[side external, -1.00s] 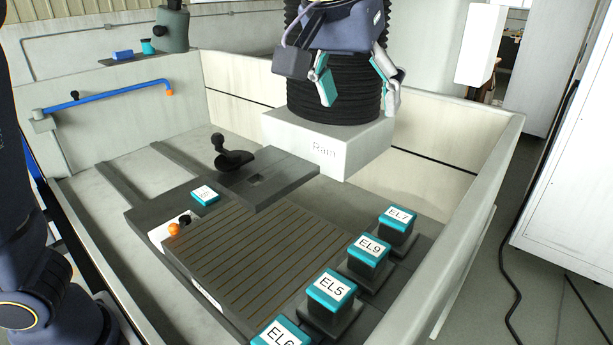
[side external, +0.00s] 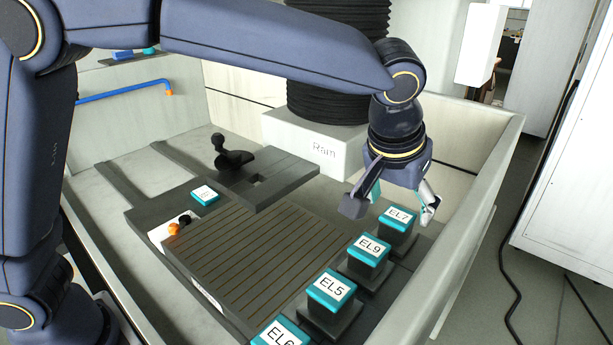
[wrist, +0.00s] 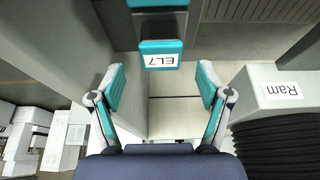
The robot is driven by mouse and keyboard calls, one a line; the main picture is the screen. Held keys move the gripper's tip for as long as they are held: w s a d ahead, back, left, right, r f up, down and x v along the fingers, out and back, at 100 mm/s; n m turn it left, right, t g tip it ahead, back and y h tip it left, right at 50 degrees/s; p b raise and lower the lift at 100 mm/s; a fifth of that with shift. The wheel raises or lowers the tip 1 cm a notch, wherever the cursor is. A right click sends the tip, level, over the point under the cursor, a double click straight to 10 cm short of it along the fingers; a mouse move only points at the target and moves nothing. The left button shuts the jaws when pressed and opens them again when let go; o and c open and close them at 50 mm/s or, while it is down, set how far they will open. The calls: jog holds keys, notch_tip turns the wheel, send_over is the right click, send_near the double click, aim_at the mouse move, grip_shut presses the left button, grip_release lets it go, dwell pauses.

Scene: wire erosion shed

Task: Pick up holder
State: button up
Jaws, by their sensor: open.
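Several teal-topped holders stand in a row on dark bases at the right of the tank. They are labelled EL7 (side external: 398,217), EL9 (side external: 369,250), EL5 (side external: 331,289) and EL6 (side external: 279,334), the last cut by the frame's bottom edge. The task does not say which holder. My gripper (side external: 404,204) is open and empty, above and just behind EL7. In the wrist view my gripper (wrist: 160,76) has its teal-padded fingers spread to either side of EL7 (wrist: 161,55), which lies slightly beyond the fingertips. Part of another teal holder (wrist: 158,3) shows at the top edge.
A white block marked Ram (side external: 300,143) hangs under black bellows left of my gripper. A slotted plate (side external: 255,255) lies left of the holders. A dark raised plate with a black knob (side external: 232,157) stands behind it. The tank's right wall (side external: 470,215) is close.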

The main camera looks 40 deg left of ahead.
aim_at(399, 215)
jog(key=x, duration=0.4)
jog(key=shift+s+f, duration=0.1)
grip_shut()
dwell(0.5)
